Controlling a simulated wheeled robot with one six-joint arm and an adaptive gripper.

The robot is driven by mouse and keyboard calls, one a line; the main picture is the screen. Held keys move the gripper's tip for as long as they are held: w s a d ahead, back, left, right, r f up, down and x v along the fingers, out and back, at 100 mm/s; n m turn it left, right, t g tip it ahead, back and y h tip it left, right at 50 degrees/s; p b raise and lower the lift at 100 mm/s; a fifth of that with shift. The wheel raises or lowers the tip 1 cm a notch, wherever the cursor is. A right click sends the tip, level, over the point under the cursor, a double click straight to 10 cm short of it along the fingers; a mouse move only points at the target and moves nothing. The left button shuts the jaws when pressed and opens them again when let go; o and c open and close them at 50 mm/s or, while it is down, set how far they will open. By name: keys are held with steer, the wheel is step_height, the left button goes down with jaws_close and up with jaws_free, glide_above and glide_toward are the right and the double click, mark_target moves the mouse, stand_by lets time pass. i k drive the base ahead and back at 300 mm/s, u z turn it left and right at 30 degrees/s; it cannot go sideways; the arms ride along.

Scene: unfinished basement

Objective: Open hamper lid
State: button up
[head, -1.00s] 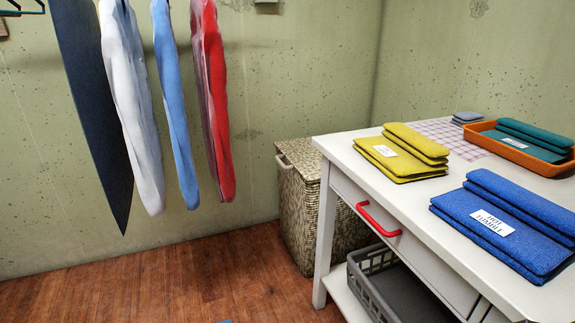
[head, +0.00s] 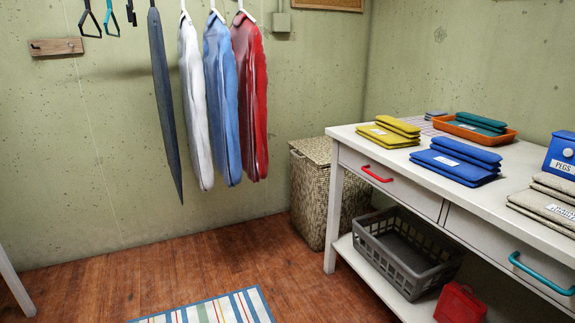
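The woven beige hamper (head: 310,192) stands on the floor in the corner by the back wall, just left of and partly behind the white table. Its lid (head: 316,150) looks shut, lying flat on top. A light handle shows at the lid's front left edge. The table's leg and end hide the hamper's right side. My gripper is not in view.
The white table (head: 350,137) with a red-handled drawer (head: 377,174) fills the right. A grey crate (head: 405,255) sits on its lower shelf. Shirts hang left of the hamper, including a red one (head: 249,100). A striped mat (head: 215,308) lies on open wooden floor.

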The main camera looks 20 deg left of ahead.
mark_target(317, 150)
steer(key=u, duration=0.6)
steer(key=i, duration=0.55)
steer(key=u, duration=0.55)
steer(key=i, duration=0.65)
steer(key=z, duration=0.6)
steer(key=i, duration=0.7)
steer(key=z, duration=0.7)
